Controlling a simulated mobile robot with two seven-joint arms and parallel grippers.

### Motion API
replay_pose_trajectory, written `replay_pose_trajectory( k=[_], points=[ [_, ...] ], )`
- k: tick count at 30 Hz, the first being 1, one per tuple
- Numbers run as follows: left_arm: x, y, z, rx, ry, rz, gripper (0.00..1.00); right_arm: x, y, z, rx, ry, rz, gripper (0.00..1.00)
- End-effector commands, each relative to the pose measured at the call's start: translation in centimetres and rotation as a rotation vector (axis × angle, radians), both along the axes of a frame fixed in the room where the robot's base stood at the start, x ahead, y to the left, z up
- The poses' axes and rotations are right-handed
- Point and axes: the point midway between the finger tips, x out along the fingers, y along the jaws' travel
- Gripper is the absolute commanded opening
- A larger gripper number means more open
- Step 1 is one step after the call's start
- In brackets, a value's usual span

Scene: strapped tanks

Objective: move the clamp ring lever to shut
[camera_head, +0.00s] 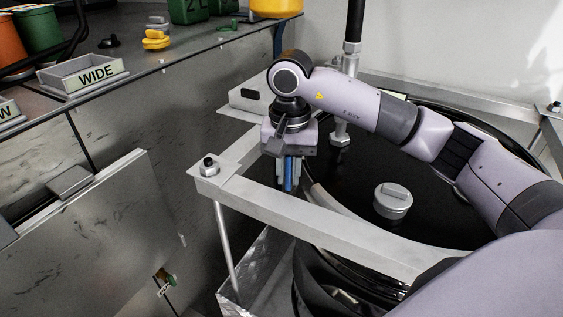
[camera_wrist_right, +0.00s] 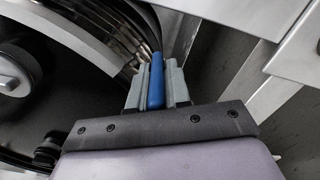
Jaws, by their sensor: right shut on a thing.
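The clamp ring lever has a blue grip (camera_head: 289,174), upright between the fingers of my right gripper (camera_head: 290,180). In the right wrist view the blue lever (camera_wrist_right: 156,82) lies between the two grey fingers of the gripper (camera_wrist_right: 157,88), which is shut on it. The lever is beside the rim of a black tank lid (camera_head: 350,195). The lever's pivot and the ring part near it are mostly hidden by the fingers and the steel strap bar. My left gripper is not in view.
A steel strap bar (camera_head: 310,222) crosses in front of the gripper, with a bolt at its left end. A round silver cap (camera_head: 393,201) stands on the lid. At left is a bench with a tray labelled WIDE (camera_head: 84,76). A dark vertical pole (camera_head: 354,22) rises behind.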

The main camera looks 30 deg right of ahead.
Motion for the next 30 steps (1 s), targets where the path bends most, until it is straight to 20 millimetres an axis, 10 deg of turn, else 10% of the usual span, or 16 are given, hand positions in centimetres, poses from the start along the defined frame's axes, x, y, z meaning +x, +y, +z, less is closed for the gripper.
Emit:
replay_pose_trajectory(
  k=[26,30],
  points=[
    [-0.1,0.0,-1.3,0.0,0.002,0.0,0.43,-1.0,-2.2,0.1,-0.002,-0.003,0.199,0.0],
    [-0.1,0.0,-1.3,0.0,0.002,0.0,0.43,-1.0,-2.2,0.1,-0.002,-0.003,0.198,0.43]
  ],
)
